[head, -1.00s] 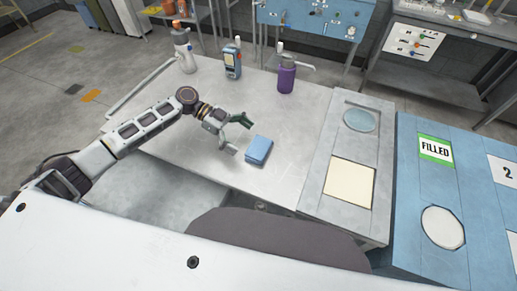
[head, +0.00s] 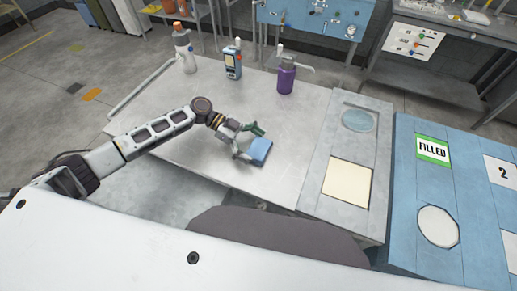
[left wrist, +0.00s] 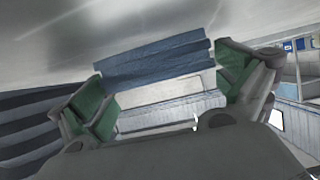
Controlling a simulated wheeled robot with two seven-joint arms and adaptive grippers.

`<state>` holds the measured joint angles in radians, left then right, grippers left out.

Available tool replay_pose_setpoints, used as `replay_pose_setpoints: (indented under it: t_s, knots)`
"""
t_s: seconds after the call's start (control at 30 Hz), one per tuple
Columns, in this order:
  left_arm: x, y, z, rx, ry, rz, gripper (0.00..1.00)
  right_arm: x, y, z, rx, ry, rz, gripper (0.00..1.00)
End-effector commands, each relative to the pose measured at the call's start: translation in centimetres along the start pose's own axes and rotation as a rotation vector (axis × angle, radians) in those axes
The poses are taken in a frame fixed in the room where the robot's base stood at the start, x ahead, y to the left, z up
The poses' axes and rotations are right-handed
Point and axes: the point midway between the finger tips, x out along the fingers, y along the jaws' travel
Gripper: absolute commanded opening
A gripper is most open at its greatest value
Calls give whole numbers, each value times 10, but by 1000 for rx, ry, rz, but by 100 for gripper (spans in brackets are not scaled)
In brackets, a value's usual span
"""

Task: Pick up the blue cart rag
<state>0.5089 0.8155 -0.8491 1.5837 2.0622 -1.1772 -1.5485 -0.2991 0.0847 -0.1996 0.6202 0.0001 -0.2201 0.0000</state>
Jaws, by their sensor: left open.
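The blue cart rag (head: 261,151) is a small folded blue block lying on the grey metal cart top (head: 290,125). In the left wrist view the rag (left wrist: 155,62) shows as a stack of blue layers between and just beyond the finger pads. My left gripper (head: 250,142) is open at the rag's left side, its fingers close to the rag's edges. Its green pads also show in the left wrist view (left wrist: 165,95), spread apart on both sides of the rag. I cannot tell whether a finger touches the rag. My right gripper is not in view.
A grey panel with a cream square (head: 347,183) and a blue panel with a FILLED label (head: 433,150) lie to the right. The cart top around the rag is clear.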

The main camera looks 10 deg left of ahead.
Motion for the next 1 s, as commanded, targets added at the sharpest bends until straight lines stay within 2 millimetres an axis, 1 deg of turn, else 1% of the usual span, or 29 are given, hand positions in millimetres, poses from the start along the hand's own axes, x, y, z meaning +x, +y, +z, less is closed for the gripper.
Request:
replay_pose_setpoints:
  t_s: [0.33,0.5,0.77,0.8,1.0]
  knots:
    - [2,0,0,0,0,1,100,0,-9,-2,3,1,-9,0]
    - [2,0,0,0,0,1,100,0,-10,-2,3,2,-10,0]
    - [2,0,0,0,0,1,67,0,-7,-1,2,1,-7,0]
    - [2,0,0,0,0,1,65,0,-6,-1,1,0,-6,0]
    - [2,0,0,0,0,1,65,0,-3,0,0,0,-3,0]
